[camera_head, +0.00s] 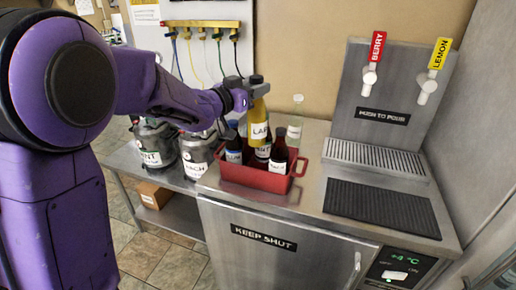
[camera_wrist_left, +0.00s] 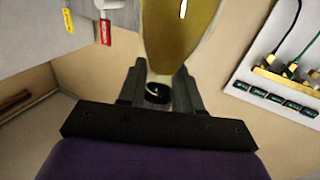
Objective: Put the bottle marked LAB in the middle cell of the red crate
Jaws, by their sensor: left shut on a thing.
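My left gripper (camera_head: 246,92) is shut on an upright yellow bottle (camera_head: 259,121) with a dark cap and a white label that seems to read LAB. It holds the bottle above the red crate (camera_head: 253,180). In the left wrist view the yellow bottle (camera_wrist_left: 182,35) is between the fingers (camera_wrist_left: 158,88). A dark bottle (camera_head: 234,151) stands at the crate's left and another (camera_head: 278,157) at its right. Another labelled bottle (camera_head: 263,153) shows between them, partly hidden. The crate's cell floors are hidden. My right gripper is not in view.
A clear bottle (camera_head: 296,120) stands on the counter behind the crate. A tap tower (camera_head: 392,105) and black mat (camera_head: 382,208) are at the right. Bare counter lies between crate and mat.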

